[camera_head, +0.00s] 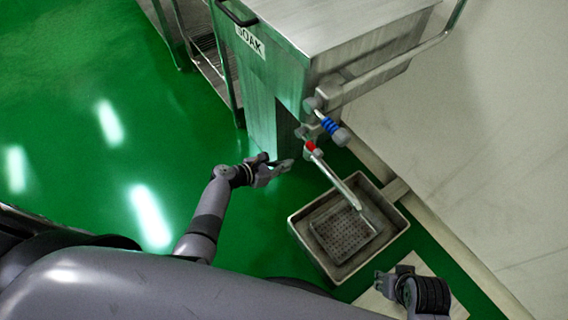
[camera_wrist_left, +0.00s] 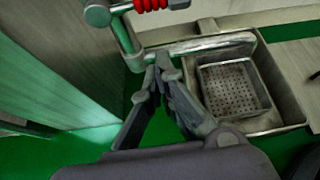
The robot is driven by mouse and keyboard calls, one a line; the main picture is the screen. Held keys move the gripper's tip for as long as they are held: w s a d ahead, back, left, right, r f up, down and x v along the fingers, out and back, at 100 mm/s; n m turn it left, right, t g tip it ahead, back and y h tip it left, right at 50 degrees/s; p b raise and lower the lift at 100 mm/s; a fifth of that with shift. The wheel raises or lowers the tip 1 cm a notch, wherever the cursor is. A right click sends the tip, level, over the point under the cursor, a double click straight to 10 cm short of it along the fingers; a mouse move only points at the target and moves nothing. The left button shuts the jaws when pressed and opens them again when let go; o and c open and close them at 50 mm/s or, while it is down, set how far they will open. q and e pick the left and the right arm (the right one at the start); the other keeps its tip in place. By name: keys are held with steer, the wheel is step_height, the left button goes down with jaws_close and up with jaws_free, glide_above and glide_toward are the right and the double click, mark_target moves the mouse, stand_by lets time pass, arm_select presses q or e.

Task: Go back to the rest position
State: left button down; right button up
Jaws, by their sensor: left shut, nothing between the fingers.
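My left gripper (camera_head: 284,166) is shut and empty beside the front of the steel soak tank, to the left of the spout. In the left wrist view my left gripper (camera_wrist_left: 158,78) has its fingertips together, close to the spout pipe in the picture; I cannot tell whether they touch. My right gripper (camera_head: 382,282) is at the lower right, by the near right side of the sink, over a pale surface. Its fingers are small and partly hidden by the wrist, so I cannot tell their state.
The steel tank (camera_head: 285,90) carries a SOAK label. Its taps have a red handle (camera_head: 312,147) and a blue handle (camera_head: 330,124). A spout (camera_head: 340,185) reaches over the steel sink (camera_head: 300,236), which holds a perforated basket (camera_head: 345,236). Green floor (camera_head: 80,80) is clear at left.

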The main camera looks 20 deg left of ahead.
arm_select(q)
steer(key=shift+s, duration=0.1)
stand_by(0.3)
